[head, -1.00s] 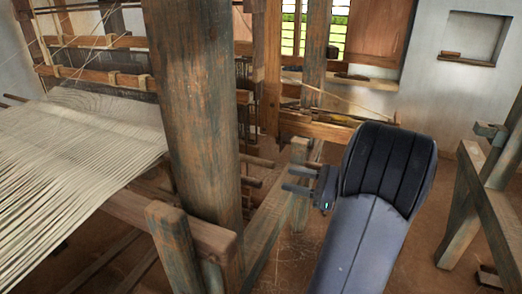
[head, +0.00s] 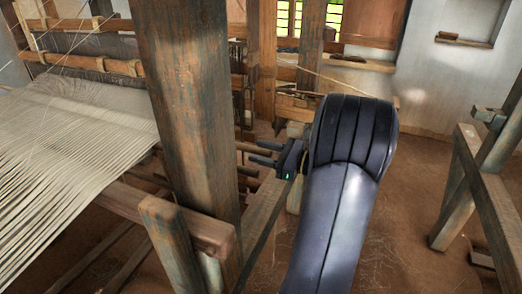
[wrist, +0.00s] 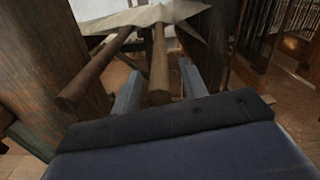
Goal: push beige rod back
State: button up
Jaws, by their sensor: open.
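Two round wooden rods jut toward me from the loom in the wrist view. The paler brown, beige-looking rod (wrist: 159,66) has its blunt end between the fingers of my gripper (wrist: 160,72). The darker rod (wrist: 95,76) lies to the left, outside the left finger. My gripper is open, and I cannot tell whether a finger touches the paler rod. In the head view my gripper (head: 252,153) points left at the rod ends beside the thick post; a lower rod end (head: 248,171) shows there too. The far ends of the rods are hidden under pale cloth.
A thick wooden post (head: 188,120) stands close left of my gripper. The pale warp (head: 70,150) stretches left of it. A short post (head: 172,240) and beam stand in front. A wooden frame (head: 480,170) stands at right, with open floor (head: 400,220) between.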

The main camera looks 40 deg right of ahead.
jog(key=shift+w+a, duration=0.15)
jog(key=shift+w, duration=0.1)
jog(key=shift+c, duration=0.4)
grip_shut()
